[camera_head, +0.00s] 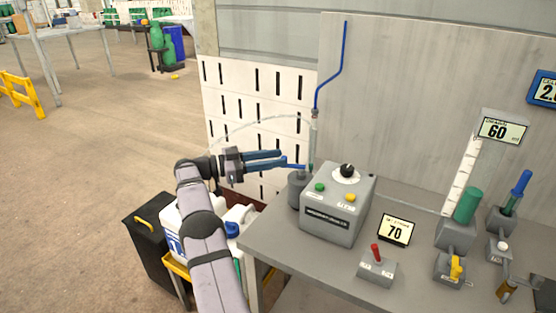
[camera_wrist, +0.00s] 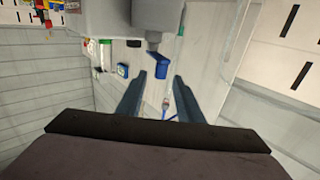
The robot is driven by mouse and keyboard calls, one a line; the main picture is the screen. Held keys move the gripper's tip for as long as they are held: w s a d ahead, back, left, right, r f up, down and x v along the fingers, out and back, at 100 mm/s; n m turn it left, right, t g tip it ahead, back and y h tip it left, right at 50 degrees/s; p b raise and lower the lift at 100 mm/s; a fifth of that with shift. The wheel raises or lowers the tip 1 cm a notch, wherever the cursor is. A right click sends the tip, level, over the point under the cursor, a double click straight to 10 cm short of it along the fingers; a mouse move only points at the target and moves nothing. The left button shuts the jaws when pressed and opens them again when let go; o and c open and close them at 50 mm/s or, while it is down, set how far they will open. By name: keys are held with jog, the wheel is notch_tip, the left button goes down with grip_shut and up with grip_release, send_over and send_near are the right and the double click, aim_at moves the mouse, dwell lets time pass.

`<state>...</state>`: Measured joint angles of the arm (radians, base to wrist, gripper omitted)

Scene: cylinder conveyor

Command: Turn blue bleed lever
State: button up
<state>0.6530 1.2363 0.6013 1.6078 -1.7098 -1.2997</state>
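The blue bleed lever (camera_head: 293,166) shows as a short blue bar beside the upright tube above a dark grey round base (camera_head: 299,190), at the left end of the bench. My gripper (camera_head: 284,158) reaches in from the left, with its dark blue fingertips close to the lever. Part of the lever is hidden behind the fingers, and I cannot tell whether they touch it. In the wrist view my gripper (camera_wrist: 160,80) shows two fingers apart with a clear gap and nothing held. A thin blue piece near the right finger is too small to identify.
A grey control box (camera_head: 335,210) with a black knob stands right of the round base. A red toggle switch (camera_head: 377,254) and a display reading 70 (camera_head: 394,231) are farther right. A thin blue pipe (camera_head: 343,55) runs up the wall. White jugs stand below, left of the bench.

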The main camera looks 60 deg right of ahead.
jog(key=s+r+n+h+p, duration=0.1)
jog(key=s+r+p, duration=0.3)
jog(key=r, duration=0.5)
jog(key=s+r+n+p, duration=0.1)
jog(key=s+r+p, duration=0.1)
jog(key=r+p, duration=0.55)
jog(key=s+r+h+p, duration=0.1)
jog(key=s+r+p, duration=0.2)
jog(key=r, duration=0.8)
jog(key=w+a+f+n+t, duration=0.2)
jog(key=f+t, duration=0.4)
jog(key=f, duration=0.6)
jog(key=w+a+f+n+t+y, duration=0.1)
jog(key=w+f+n+t, duration=0.3)
jog(key=f, duration=0.9)
jog(key=a+n+t, duration=0.1)
jog(key=t, duration=0.1)
jog(key=shift+w+a+t+p, duration=0.15)
jog(key=shift+w+t+p, duration=0.15)
jog(key=shift+t, duration=0.1)
